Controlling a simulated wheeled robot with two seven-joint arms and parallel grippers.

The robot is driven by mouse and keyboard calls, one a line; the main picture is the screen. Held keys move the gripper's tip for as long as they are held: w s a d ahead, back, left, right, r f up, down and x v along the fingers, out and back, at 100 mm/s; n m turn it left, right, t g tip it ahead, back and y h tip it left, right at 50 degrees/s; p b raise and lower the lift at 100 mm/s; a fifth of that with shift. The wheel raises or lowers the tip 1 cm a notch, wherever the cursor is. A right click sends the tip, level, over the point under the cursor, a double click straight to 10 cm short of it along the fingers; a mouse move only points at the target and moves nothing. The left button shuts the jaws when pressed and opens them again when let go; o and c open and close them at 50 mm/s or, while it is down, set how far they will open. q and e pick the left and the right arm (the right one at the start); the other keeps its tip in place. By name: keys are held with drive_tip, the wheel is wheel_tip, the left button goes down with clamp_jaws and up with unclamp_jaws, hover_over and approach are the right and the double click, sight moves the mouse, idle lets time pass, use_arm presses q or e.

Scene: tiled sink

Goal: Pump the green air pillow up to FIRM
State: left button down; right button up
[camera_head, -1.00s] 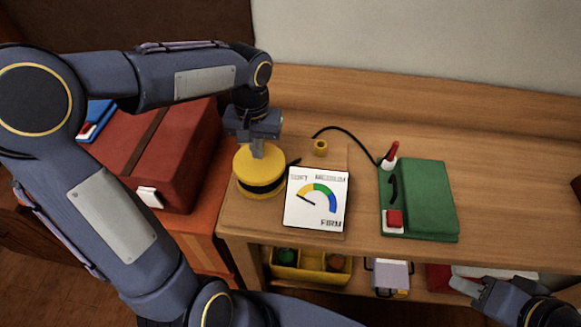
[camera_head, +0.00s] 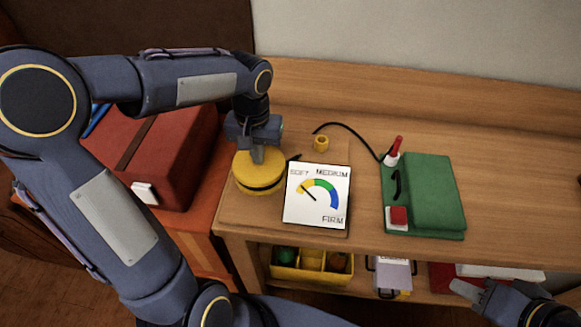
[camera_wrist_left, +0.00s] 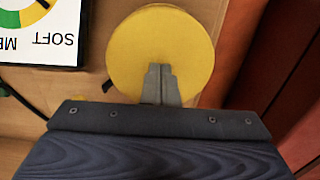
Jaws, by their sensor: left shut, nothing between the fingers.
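The yellow round pump (camera_head: 259,170) with a black band stands at the left of the wooden bench top. My left gripper (camera_head: 257,155) is shut and empty, its fingertips on the pump's top; the left wrist view shows the tips against the yellow disc (camera_wrist_left: 160,50). The white gauge (camera_head: 316,210) has its needle in the yellow zone, between SOFT and MEDIUM. The green air pillow (camera_head: 437,195) lies at the right, with a red-and-white valve (camera_head: 394,151) and a red button (camera_head: 398,216) at its left side. My right gripper (camera_head: 470,291) is low at the right; its jaw opening is unclear.
A black hose (camera_head: 350,129) runs behind the gauge to the valve. A small yellow ring (camera_head: 321,143) stands behind the gauge. A dark red box (camera_head: 170,150) is left of the bench. A yellow bin (camera_head: 312,262) sits on the lower shelf. The bench's far right is clear.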

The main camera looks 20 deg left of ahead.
use_arm(q)
drive_tip(key=shift+f, duration=0.3)
drive_tip(key=shift+f+b, duration=0.4)
wheel_tip(320, 180, up, 5)
drive_tip(key=p, duration=0.4)
drive_tip(key=shift+r, duration=0.15)
idle(0.3)
drive_tip(key=shift+f+b, duration=1.35)
drive_tip(key=shift+f, duration=0.8)
